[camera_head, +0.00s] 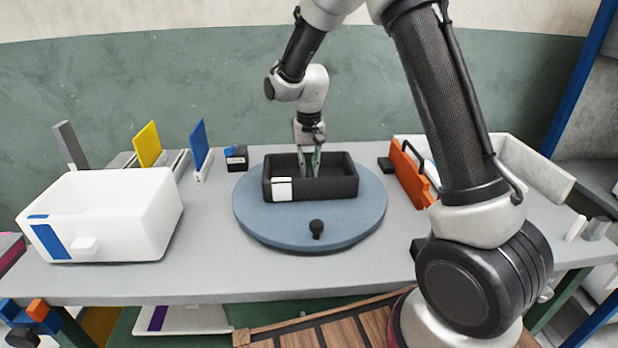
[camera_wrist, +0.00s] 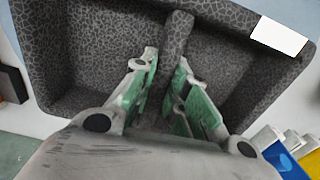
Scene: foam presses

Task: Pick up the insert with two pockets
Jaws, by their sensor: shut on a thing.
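The dark foam insert with two pockets (camera_head: 330,188) sits on a round blue turntable (camera_head: 262,222) on the grey table, with a white label on its front left. In the wrist view the insert (camera_wrist: 75,50) fills most of the picture, a divider wall between its two pockets. My gripper (camera_head: 310,172) points down into the insert. In the wrist view its two fingers (camera_wrist: 165,85) with green pads stand on either side of the divider and are shut on it. The fingertips are partly hidden in the pockets. I cannot tell whether the insert is lifted off the turntable.
A white bin (camera_head: 130,215) stands at the left. Yellow (camera_head: 147,144) and blue (camera_head: 198,146) panels and a small dark box (camera_head: 237,158) stand behind it. An orange-fronted piece (camera_head: 408,174) and a white bin (camera_head: 535,168) are at the right. A black knob (camera_head: 317,228) is on the turntable's front.

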